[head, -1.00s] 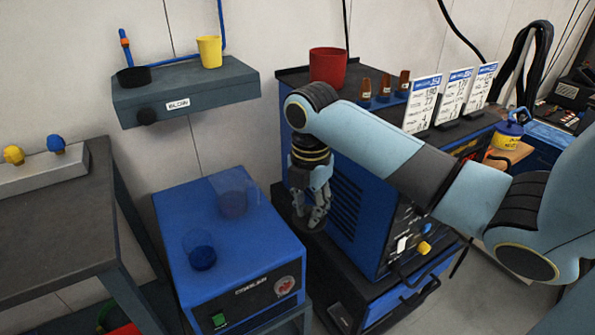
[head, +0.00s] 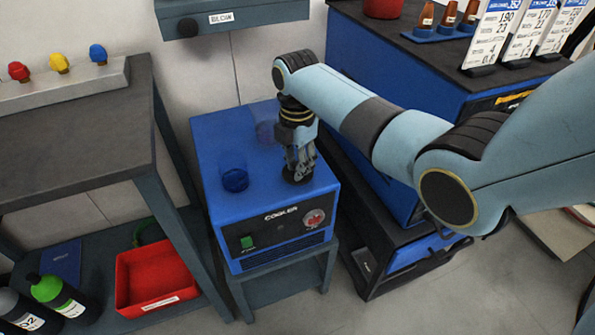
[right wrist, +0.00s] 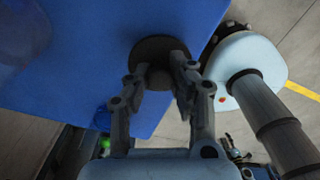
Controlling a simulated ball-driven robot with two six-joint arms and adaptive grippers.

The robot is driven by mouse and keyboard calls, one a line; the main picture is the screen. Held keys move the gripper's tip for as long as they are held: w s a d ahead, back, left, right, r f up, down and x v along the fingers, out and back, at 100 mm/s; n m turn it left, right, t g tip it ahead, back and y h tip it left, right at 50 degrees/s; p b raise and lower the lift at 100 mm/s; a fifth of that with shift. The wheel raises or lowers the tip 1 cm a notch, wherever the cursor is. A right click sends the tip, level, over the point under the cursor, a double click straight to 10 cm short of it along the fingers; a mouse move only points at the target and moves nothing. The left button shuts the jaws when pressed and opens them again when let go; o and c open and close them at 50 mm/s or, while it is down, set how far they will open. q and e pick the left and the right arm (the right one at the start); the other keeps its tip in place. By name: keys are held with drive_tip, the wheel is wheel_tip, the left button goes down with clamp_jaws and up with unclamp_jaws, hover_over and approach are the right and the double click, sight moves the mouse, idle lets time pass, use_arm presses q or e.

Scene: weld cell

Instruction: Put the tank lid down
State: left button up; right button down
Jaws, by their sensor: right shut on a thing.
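The tank lid (right wrist: 155,47) is a dark round disc with a knob in the middle. My right gripper (right wrist: 157,78) is shut on that knob. In the head view my right gripper (head: 299,165) points down over the right side of the blue cooler's top (head: 205,140), with the lid (head: 297,177) below its fingers. I cannot tell whether the lid touches the top. My left gripper is not in view.
A dark bench (head: 70,140) stands left of the cooler, with a red bin (head: 155,278) and bottles on its lower shelf. A blue machine cabinet (head: 385,70) is close on the right. The cooler's top is clear between the cylinders and front edge.

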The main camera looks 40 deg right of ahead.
wheel_tip(320, 180, down, 2)
drive_tip(key=shift+r, duration=0.1)
drive_tip(key=c, duration=1.2)
unclamp_jaws()
wheel_tip(320, 180, up, 12)
drive_tip(key=p, duration=0.2)
drive_tip(key=shift+p, duration=0.4)
